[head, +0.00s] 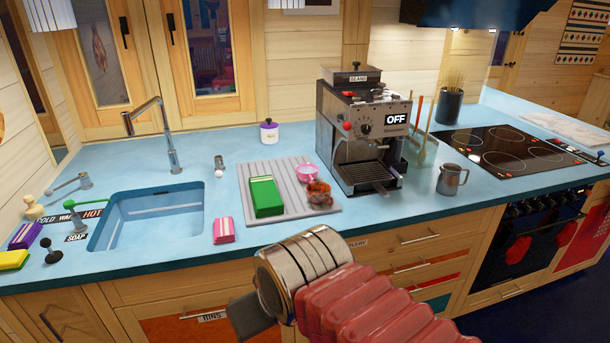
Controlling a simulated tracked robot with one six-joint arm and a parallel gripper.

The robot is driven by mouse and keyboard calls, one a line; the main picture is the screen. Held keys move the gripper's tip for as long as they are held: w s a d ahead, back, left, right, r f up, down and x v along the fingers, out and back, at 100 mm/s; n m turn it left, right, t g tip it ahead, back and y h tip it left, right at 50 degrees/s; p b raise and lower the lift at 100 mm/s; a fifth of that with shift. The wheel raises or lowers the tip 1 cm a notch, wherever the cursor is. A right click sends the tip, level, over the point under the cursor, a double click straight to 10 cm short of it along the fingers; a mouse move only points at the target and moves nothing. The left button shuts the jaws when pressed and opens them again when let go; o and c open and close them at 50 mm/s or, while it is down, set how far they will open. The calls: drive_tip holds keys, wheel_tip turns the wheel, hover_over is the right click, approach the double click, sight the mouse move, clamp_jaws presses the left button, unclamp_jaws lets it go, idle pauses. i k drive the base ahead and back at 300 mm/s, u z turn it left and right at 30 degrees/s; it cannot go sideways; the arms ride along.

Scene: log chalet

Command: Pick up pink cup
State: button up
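A small pink cup (306,172) stands on the grey ribbed drying mat (290,212) on the blue counter, left of the coffee machine. A brown-orange patterned round item (319,192) sits close in front of it, and a green box-shaped item lies to its left. My arm, with a red ribbed sleeve and a metal joint, reaches in from the lower right in front of the counter. No gripper fingers show, so I cannot see my gripper's opening. The arm is well below the cup in the picture and apart from it.
The green block (265,195) lies on the mat. The coffee machine (365,135) stands right of it, with a metal jug (451,179) farther right. A pink-and-white sponge (223,230) lies near the front edge. The sink (150,218) is at left, the hob (510,150) at right.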

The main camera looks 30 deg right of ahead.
sight(308, 177)
drive_tip(key=u, duration=0.05)
drive_tip(key=i, duration=0.95)
drive_tip(key=z, duration=0.05)
